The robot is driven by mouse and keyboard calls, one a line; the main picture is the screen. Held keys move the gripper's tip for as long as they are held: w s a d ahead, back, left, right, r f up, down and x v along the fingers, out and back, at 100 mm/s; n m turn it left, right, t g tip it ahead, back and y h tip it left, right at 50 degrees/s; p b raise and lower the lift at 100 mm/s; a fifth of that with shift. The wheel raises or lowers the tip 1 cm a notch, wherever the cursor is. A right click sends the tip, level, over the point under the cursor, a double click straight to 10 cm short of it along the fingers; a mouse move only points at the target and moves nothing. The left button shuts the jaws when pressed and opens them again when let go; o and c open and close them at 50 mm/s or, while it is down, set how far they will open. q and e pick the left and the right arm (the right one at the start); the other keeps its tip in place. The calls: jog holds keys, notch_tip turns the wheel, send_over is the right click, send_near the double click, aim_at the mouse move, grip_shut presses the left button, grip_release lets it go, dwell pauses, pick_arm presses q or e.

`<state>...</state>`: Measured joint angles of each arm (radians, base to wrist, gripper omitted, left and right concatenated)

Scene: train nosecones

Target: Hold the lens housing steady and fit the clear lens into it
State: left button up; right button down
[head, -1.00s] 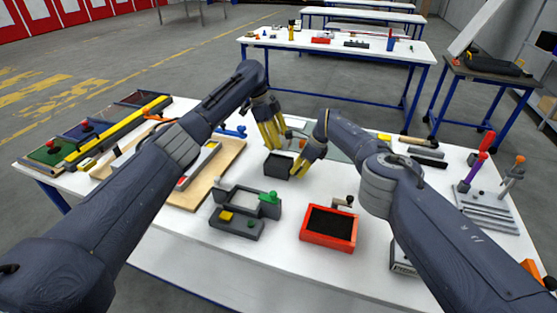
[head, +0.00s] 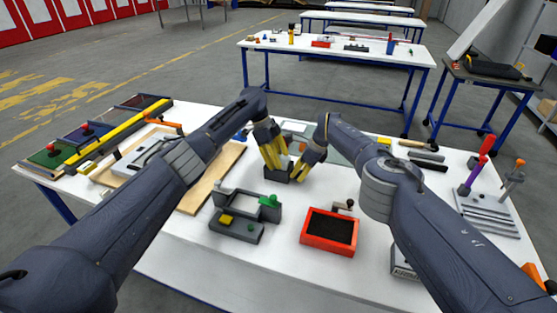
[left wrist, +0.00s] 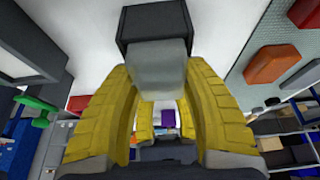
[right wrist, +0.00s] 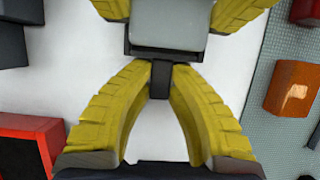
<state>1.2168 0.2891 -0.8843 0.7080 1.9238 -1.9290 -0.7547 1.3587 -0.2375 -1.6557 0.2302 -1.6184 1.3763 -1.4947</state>
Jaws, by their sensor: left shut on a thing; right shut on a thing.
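The dark, box-shaped lens housing (head: 275,174) stands on the white table between my two grippers; it also shows in the left wrist view (left wrist: 153,18). My right gripper (right wrist: 160,78) is shut on a narrow dark tab on the housing's side. My left gripper (head: 273,158) is shut on the clear lens, a pale grey translucent block (left wrist: 155,68). In the right wrist view the lens (right wrist: 168,22) is over the housing, between the left fingers. I cannot tell whether it has entered the housing. Fingers hide most of the lens in the head view.
A red tray with dark filling (head: 329,231) and a dark grey fixture with green and yellow parts (head: 243,212) stand in front. An orange lens (right wrist: 298,90) lies on a grey mat (right wrist: 270,135) to the right. A wooden board (head: 211,188) lies left.

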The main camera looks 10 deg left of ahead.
pick_arm(q)
jog(key=shift+f, duration=0.2)
jog(key=shift+s+f, duration=0.2)
jog(key=shift+f, duration=0.4)
pick_arm(e)
jog(key=shift+s+a+r, duration=0.1)
jog(key=shift+r, duration=0.05)
pick_arm(q)
jog(key=o, duration=1.2)
jog(key=shift+f, duration=0.1)
jog(key=shift+w, duration=0.15)
jog(key=shift+r, duration=0.75)
jog(key=v, duration=1.2)
jog(key=shift+d+r, duration=0.1)
jog(key=shift+r, duration=0.15)
pick_arm(e)
jog(key=c, duration=1.3)
grip_release()
